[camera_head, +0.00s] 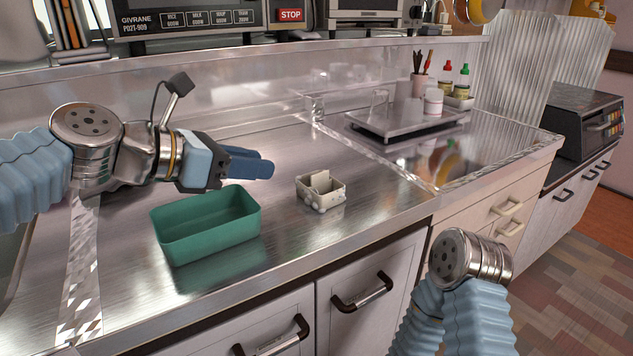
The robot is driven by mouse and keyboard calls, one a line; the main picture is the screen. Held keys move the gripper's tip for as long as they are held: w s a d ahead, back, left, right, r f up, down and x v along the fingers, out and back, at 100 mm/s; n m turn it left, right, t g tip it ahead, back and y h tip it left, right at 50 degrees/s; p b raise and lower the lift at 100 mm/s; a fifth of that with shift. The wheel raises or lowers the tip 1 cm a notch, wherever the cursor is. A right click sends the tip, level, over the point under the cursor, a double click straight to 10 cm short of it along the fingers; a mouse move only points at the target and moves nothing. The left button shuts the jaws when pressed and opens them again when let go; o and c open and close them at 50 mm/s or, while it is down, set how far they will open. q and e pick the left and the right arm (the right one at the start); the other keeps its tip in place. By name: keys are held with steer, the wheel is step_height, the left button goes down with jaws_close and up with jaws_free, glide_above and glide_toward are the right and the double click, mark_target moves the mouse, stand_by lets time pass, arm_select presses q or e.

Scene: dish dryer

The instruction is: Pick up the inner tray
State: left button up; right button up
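A green, open, rectangular tray (207,234) sits on the steel counter at the left of the middle; it looks empty. It is the only tub-like tray I see, and I cannot tell for sure that it is the inner tray. My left gripper (262,166) is above and behind the green tray, its dark blue fingers pointing right. It is apart from the tray. The fingers overlap in this view, so their opening is unclear. My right arm shows at the lower right, but its gripper is out of view.
A small beige caddy (321,191) stands on the counter right of the green tray. A flat metallic platform (408,118) is farther back at the right, near bottles and a utensil cup (418,86). A sink edge is at the far left. Bare counter lies around the tray.

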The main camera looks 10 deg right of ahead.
arm_select(q)
glide_toward(318, 174)
steer(key=x, duration=0.3)
steer(key=shift+d+r, duration=0.2)
steer(key=shift+r, duration=0.1)
steer(key=x, duration=0.5)
steer(key=shift+w+f, duration=0.15)
steer(key=shift+f, duration=0.15)
steer(key=shift+a, duration=0.1)
steer(key=shift+c, duration=0.5)
jaws_close()
